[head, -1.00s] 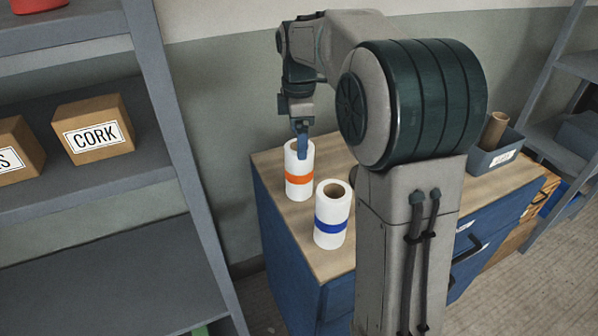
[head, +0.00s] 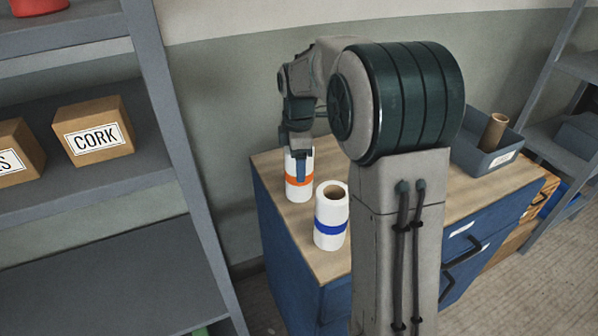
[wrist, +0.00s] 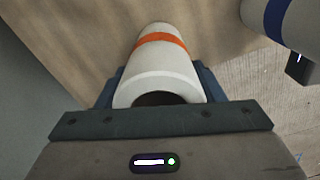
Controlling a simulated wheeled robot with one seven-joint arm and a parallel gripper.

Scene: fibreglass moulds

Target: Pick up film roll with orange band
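The film roll with the orange band (head: 299,187) stands upright near the back left corner of the blue cabinet's wooden top. In the wrist view the roll (wrist: 165,62) lies between my two blue fingers, its open end close to my palm. My gripper (head: 302,172) is over the top of this roll, one finger in front of it, pointing down. In the wrist view my gripper (wrist: 158,82) looks open around the roll, with little room on either side. Contact is hard to make out.
A film roll with a blue band (head: 331,217) stands close by, nearer the front. A grey bin (head: 487,156) holding a brown tube stands at the right end of the cabinet top (head: 285,222). A grey shelf (head: 165,130) with cardboard boxes is at left.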

